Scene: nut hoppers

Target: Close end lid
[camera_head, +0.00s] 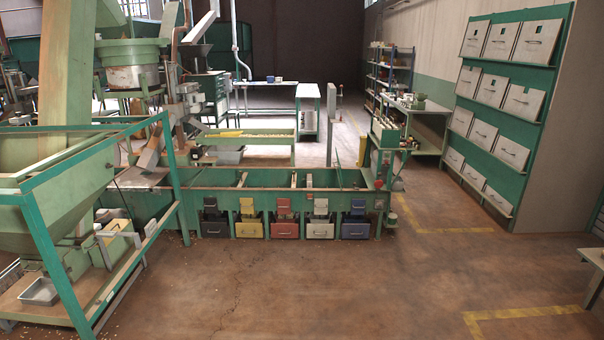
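A long green hopper trough (270,203) stands across the middle of the floor. Its top looks open, with dividers between compartments. Below its front hang coloured bins: a black bin (215,229) at the left end, then a yellow bin (249,229), a red bin (284,230), a white bin (320,230) and a blue bin (356,230) at the right end. I cannot tell which part is the end lid, or whether any lid is open. Neither of my grippers is in view.
A green-framed machine (75,215) stands at the left front. A control post (383,165) stands at the trough's right end. The brown floor in front is mostly clear.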

